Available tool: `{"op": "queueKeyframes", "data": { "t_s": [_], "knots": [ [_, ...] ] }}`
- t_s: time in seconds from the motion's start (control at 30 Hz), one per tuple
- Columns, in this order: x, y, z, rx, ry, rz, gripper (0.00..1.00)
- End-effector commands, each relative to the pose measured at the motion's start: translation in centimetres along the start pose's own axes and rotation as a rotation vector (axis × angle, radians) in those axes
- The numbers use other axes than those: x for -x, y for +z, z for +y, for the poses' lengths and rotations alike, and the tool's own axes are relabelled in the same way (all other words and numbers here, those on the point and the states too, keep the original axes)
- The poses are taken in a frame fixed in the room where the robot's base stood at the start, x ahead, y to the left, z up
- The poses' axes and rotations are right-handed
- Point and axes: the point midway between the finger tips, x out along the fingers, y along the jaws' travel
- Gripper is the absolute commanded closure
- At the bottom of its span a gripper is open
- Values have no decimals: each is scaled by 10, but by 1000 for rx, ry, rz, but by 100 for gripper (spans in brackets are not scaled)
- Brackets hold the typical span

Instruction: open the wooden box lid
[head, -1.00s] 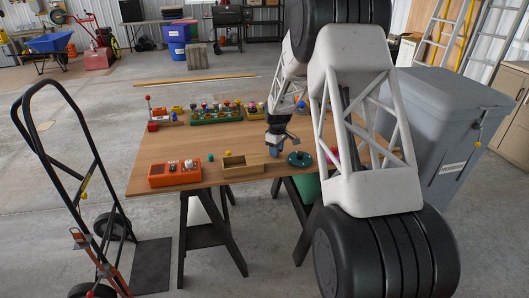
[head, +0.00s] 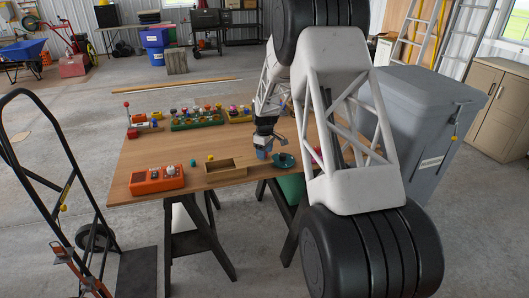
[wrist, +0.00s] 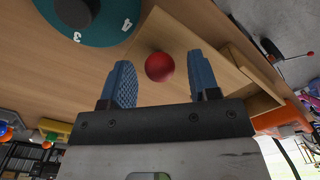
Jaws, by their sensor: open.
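The wooden box (head: 226,176) sits near the front edge of the table in the head view, a small light-wood rectangle. In the wrist view a flat wooden panel (wrist: 196,48), which looks like its lid, carries a round red knob (wrist: 159,67). A raised wooden wall (wrist: 247,66) shows to the right of it. My gripper (head: 262,152) is to the right of the box in the head view. In the wrist view my gripper (wrist: 162,82) is open, its blue fingers on either side of the knob in the picture. I cannot tell whether they touch it.
A teal round dial (head: 283,161) lies close to the right of my gripper. An orange box (head: 157,180) stands left of the wooden box, with small teal and yellow balls between. Several colourful toys (head: 195,118) line the table's back. The table's middle is clear.

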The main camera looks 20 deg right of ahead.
Motion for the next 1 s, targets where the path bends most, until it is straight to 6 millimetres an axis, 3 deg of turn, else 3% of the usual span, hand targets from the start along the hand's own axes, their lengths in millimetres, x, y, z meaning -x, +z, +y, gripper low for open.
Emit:
{"op": "queueKeyframes", "data": {
  "t_s": [0.27,0.7,1.0],
  "knots": [
    [17,0,0,0,2,1,44],
    [69,0,0,0,2,2,44],
    [78,0,0,0,0,0,44]
  ]
}}
